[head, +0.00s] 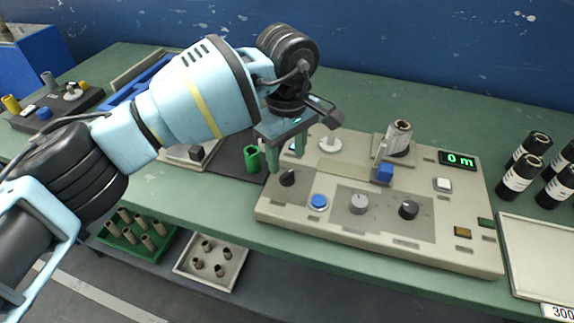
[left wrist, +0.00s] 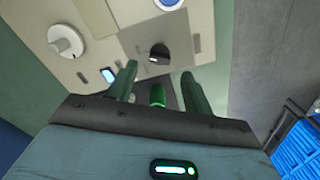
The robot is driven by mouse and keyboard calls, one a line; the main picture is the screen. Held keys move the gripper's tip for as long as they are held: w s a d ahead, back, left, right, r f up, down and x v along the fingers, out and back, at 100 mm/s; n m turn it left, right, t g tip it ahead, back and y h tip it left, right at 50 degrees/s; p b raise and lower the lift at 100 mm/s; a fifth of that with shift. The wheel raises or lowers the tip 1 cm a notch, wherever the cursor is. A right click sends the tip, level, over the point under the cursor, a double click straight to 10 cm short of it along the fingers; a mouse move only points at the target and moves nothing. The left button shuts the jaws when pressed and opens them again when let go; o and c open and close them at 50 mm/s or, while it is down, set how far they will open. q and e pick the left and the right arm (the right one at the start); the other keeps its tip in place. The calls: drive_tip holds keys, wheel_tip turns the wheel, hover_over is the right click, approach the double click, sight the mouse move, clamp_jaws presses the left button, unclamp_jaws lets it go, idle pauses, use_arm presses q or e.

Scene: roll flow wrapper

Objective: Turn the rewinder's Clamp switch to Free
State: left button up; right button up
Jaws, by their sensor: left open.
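The rewinder (head: 340,232) is a beige console on the green bench, with a row of controls along its front. A black knob (head: 288,178) is at the row's left end; it also shows in the left wrist view (left wrist: 159,52). A blue button (head: 318,202), a grey knob (head: 358,203) and another black knob (head: 408,210) follow to the right. Labels are too small to read, so I cannot tell which one is Clamp. My left gripper (head: 285,157) is open and empty, fingers pointing down just above and behind the left black knob, apparently apart from it. My right gripper is out of view.
A green cylinder (head: 252,160) stands just left of the console.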

sight(287, 173)
use_arm(q)
drive_tip(key=shift+f, duration=2.2)
drive_tip(key=c, duration=1)
